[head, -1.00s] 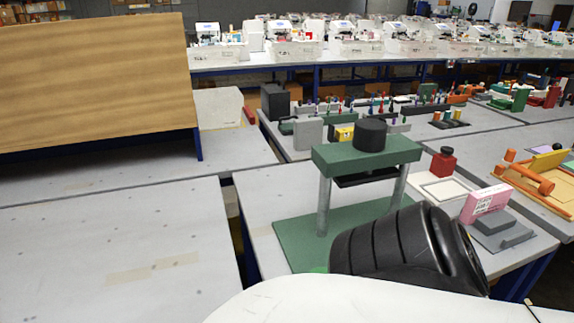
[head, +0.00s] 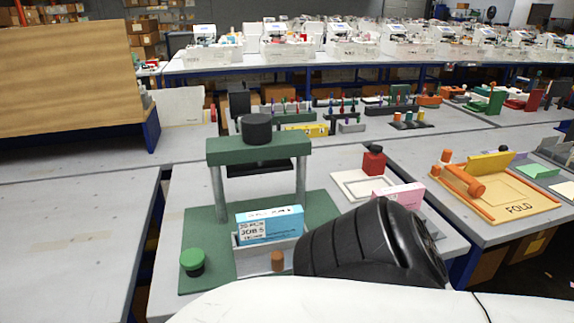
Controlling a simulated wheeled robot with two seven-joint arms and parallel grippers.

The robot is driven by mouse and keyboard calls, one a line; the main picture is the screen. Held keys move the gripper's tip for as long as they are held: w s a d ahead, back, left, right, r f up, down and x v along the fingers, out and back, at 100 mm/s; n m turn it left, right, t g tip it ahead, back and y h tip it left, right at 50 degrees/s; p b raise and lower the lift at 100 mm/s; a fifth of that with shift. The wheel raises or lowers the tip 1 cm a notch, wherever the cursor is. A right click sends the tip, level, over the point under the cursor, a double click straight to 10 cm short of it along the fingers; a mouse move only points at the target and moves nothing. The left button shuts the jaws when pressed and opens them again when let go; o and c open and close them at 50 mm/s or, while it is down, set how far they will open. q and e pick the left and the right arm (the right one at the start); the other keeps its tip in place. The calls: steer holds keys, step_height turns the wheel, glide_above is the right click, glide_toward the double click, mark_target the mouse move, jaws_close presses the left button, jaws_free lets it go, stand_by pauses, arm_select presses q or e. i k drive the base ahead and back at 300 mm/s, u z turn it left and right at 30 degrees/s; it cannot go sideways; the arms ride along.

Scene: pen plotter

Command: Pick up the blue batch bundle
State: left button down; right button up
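Neither of my grippers shows in the head view.
A pink box (head: 399,194) and a red stamp (head: 374,161) lie to the right. The left table (head: 75,240) is bare.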

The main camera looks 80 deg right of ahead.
mark_target(270, 225)
steer(key=k, duration=0.45)
steer(key=z, duration=0.95)
